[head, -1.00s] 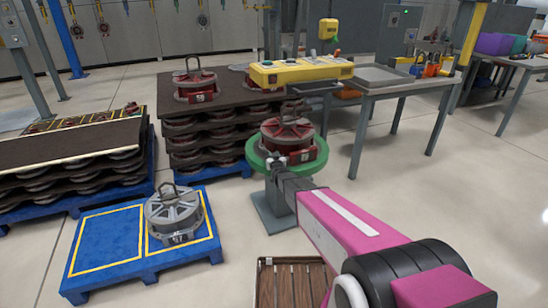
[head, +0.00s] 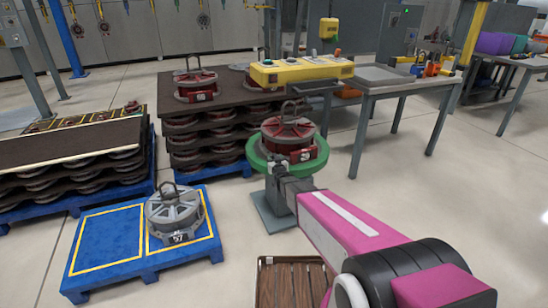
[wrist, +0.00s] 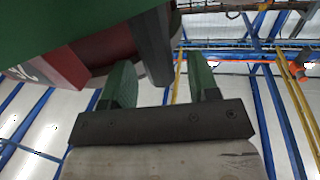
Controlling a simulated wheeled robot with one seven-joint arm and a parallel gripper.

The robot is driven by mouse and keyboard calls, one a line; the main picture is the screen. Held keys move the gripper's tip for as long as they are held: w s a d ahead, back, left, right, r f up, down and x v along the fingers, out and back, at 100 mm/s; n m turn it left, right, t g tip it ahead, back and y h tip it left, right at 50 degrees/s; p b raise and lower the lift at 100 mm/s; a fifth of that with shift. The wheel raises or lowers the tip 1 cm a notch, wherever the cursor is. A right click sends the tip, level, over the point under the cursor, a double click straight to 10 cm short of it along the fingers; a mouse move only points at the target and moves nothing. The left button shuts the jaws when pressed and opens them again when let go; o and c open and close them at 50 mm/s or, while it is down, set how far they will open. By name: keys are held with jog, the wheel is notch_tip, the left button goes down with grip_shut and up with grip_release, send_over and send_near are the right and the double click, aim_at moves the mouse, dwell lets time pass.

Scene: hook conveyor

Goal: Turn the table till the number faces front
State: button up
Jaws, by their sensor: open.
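The green round table (head: 258,165) stands on a grey post. A red drum-shaped part (head: 288,133) with an upright handle sits on it. The part's dark number plate (head: 306,156) points toward the front right in the head view; its digits are too small to read. My gripper (head: 277,164) is open at the table's near left edge, beside the part. In the wrist view the green table fills the top left, and the red part (wrist: 85,58) shows white marking, cut off. A dark block (wrist: 152,45) lies close to the left finger of my gripper (wrist: 162,82); contact is unclear.
A yellow control box (head: 300,72) stands behind the table. A grey workbench (head: 405,86) is at the right. A blue pallet (head: 105,245) with a grey part (head: 174,211) is at the left. A slatted wooden crate (head: 290,285) sits below my arm. Floor at the right is clear.

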jog(key=s+d, duration=0.1)
jog(key=s, duration=0.6)
jog(key=shift+d, duration=0.2)
jog(key=s+d+g+h, duration=0.1)
jog(key=s+d+g, duration=0.4)
jog(key=s, duration=0.4)
jog(key=s+d+r+m+g+h, duration=0.1)
jog(key=s+d+g, duration=0.5)
jog(key=s+g, duration=0.1)
jog(key=s+d+m+g+h, duration=0.1)
jog(key=s+d+g, duration=0.4)
jog(key=s, duration=0.5)
jog(key=shift+s+d+r+g, duration=0.15)
jog(key=shift+s+g, duration=0.2)
jog(key=shift+g, duration=0.05)
